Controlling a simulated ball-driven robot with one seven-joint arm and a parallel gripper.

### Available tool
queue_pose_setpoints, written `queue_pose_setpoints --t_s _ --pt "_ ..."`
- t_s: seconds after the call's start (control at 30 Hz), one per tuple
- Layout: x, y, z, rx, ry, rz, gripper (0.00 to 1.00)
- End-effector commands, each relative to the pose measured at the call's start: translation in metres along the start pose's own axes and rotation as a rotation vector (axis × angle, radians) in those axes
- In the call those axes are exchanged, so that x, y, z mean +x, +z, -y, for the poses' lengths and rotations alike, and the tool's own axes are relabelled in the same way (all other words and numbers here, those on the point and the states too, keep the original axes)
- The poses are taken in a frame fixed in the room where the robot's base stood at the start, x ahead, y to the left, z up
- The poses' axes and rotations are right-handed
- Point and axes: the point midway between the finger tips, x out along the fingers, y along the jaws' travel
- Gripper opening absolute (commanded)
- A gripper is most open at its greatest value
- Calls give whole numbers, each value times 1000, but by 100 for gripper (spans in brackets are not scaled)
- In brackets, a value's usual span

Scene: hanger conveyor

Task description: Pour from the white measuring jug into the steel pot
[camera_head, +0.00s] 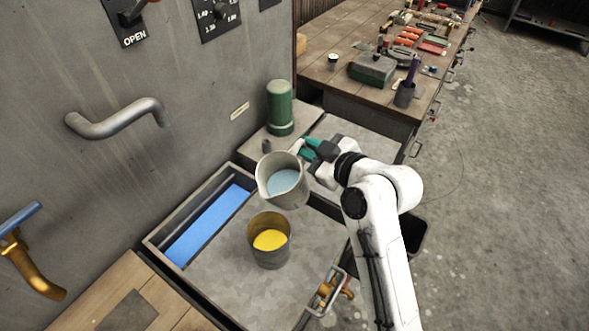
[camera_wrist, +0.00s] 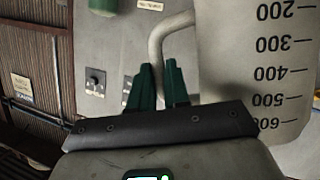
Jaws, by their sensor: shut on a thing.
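The white measuring jug (camera_head: 282,186) is held in the air with pale blue liquid inside. In the wrist view its wall (camera_wrist: 240,60) shows black volume marks, and its handle (camera_wrist: 160,50) runs between the fingers. My gripper (camera_head: 307,150) is shut on the jug's handle, to the right of and behind the jug. The wrist view shows its two green fingers (camera_wrist: 157,88) on either side of the handle. The steel pot (camera_head: 268,252) stands upright on the metal counter, just below and in front of the jug, with yellow contents. The jug looks near upright; I cannot tell its exact tilt.
A blue-bottomed trough (camera_head: 208,226) lies left of the pot. A green cylinder (camera_head: 280,108) stands behind the jug. A grey wall with a handle (camera_head: 115,120) bounds the left. A cluttered workbench (camera_head: 345,62) stands behind.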

Motion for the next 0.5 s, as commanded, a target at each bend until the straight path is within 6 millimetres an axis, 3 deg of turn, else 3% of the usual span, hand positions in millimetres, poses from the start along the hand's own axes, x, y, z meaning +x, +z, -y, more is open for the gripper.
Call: queue_pose_setpoints --t_s 0.5 --pt "-4 -7 -3 -72 33 -18 0"
